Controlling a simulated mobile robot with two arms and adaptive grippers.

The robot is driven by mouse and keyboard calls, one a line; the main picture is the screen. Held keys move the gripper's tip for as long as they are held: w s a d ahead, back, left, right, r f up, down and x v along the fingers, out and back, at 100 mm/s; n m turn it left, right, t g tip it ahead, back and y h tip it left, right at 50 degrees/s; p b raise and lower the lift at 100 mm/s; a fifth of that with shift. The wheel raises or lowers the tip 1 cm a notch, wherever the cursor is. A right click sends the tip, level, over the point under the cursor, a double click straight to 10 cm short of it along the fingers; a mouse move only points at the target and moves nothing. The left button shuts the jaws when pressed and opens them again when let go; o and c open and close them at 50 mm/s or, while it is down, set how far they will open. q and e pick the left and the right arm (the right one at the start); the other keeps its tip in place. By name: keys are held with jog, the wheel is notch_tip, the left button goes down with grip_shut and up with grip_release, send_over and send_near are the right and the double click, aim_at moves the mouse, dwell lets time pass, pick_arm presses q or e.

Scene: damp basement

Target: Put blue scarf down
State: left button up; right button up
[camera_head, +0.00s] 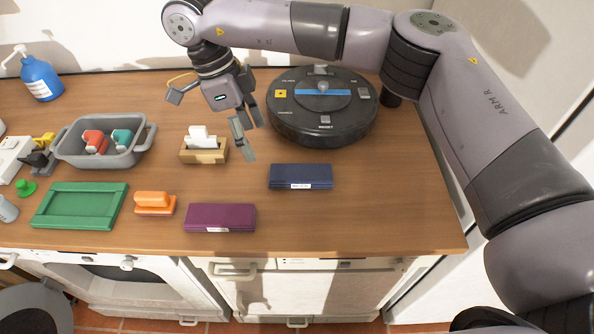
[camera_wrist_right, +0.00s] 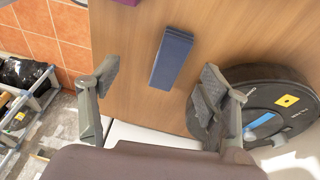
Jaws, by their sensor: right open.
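The blue scarf (camera_head: 300,177) is a flat, dark blue folded bundle with a small white label on its front edge. My right gripper (camera_head: 218,118) is open and empty, above the counter behind and left of the scarf. The right gripper's fingers also show spread apart in the right wrist view (camera_wrist_right: 158,86). My left gripper is not in view.
A purple folded bundle (camera_head: 220,217) lies left of the scarf. A round black device (camera_head: 322,128) stands behind it. A wooden holder (camera_head: 204,152), orange block (camera_head: 154,203), green tray (camera_head: 80,189) and grey bin (camera_head: 100,158) fill the left. Bare counter lies right of the scarf.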

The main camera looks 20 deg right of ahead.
jog(key=w+d+r+h, duration=0.1)
jog(key=d+r, duration=0.1)
jog(key=d, duration=0.2)
jog(key=p, duration=0.3)
send_over(299, 172)
jog(key=a, duration=0.2)
jog(key=shift+m+h, duration=0.3)
jog(key=f, duration=0.9)
jog(key=shift+w+f, duration=0.2)
jog(key=shift+w, duration=0.15)
jog(key=shift+d+f, duration=0.2)
jog(key=shift+f, duration=0.35)
jog(key=shift+s+d+f+p, duration=0.1)
jog(key=shift+f+p, duration=0.2)
jog(key=shift+p, duration=0.25)
jog(key=p+x, duration=0.1)
jog(key=x, duration=0.2)
jog(key=shift+f+p, duration=0.3)
jog(key=shift+p, duration=0.1)
jog(key=shift+d+f, duration=0.1)
jog(key=shift+f, duration=0.4)
jog(key=shift+c, duration=0.6)
jog(key=c, duration=1.2)
